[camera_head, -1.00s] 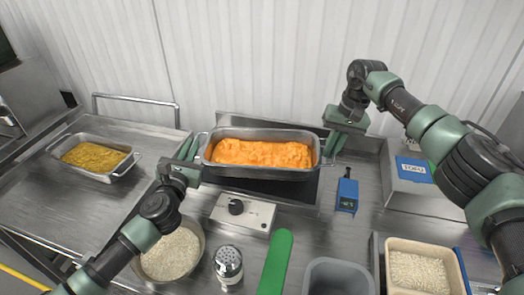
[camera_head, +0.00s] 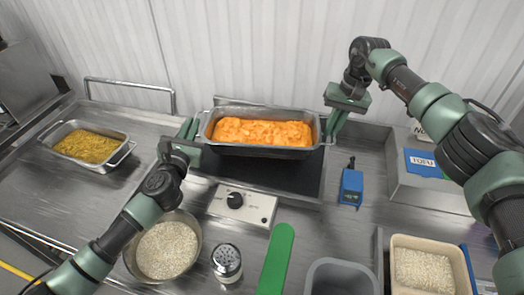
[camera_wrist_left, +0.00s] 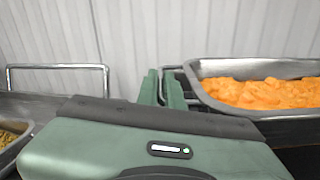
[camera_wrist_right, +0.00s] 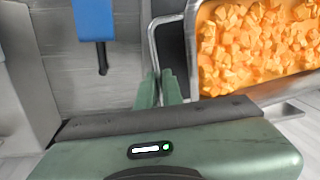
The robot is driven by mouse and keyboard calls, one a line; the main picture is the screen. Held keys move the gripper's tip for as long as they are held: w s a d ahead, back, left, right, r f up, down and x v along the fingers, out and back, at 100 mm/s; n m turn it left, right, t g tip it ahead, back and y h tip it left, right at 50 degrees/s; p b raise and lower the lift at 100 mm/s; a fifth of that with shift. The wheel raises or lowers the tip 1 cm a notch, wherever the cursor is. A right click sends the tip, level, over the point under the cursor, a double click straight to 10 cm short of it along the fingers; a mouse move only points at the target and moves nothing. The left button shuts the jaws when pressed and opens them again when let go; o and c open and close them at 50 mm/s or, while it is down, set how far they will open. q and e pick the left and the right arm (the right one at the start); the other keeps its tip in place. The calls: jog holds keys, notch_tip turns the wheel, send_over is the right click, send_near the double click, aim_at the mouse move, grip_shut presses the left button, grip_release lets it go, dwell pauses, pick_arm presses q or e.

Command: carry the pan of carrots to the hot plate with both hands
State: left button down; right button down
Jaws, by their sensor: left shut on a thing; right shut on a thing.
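The metal pan (camera_head: 262,151) is full of orange carrot pieces (camera_head: 262,132) and looks level. It is over the rear of the hot plate, whose black top (camera_head: 275,178) shows in front of it. I cannot tell whether the pan touches the plate. My left gripper (camera_head: 189,129) is shut on the pan's left handle; in the left wrist view the fingers (camera_wrist_left: 163,88) meet the handle. My right gripper (camera_head: 337,122) is shut on the right handle, also seen between the fingers (camera_wrist_right: 159,88) in the right wrist view.
A pan of yellow food (camera_head: 88,147) stands at left. In front are the hot plate's knob (camera_head: 235,199), a rice bowl (camera_head: 166,249), a shaker (camera_head: 227,262) and a green-handled item (camera_head: 276,258). A blue device (camera_head: 351,186) and a tofu container (camera_head: 421,162) are at right.

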pick_arm(q)
jog(key=shift+a+f, duration=0.15)
jog(key=shift+f, duration=0.15)
pick_arm(e)
jog(key=shift+d+f, duration=0.1)
jog(key=shift+f, duration=0.25)
pick_arm(q)
jog(key=shift+f, duration=0.3)
pick_arm(e)
jog(key=shift+f, duration=0.35)
pick_arm(q)
jog(key=c, duration=1.6)
grip_release()
jog(key=shift+f, duration=0.1)
pick_arm(e)
jog(key=c, duration=1.6)
grip_release()
jog(key=shift+s, duration=0.1)
pick_arm(q)
jog(key=shift+o, duration=0.2)
jog(key=shift+s, duration=0.15)
pick_arm(e)
jog(key=shift+o, duration=0.2)
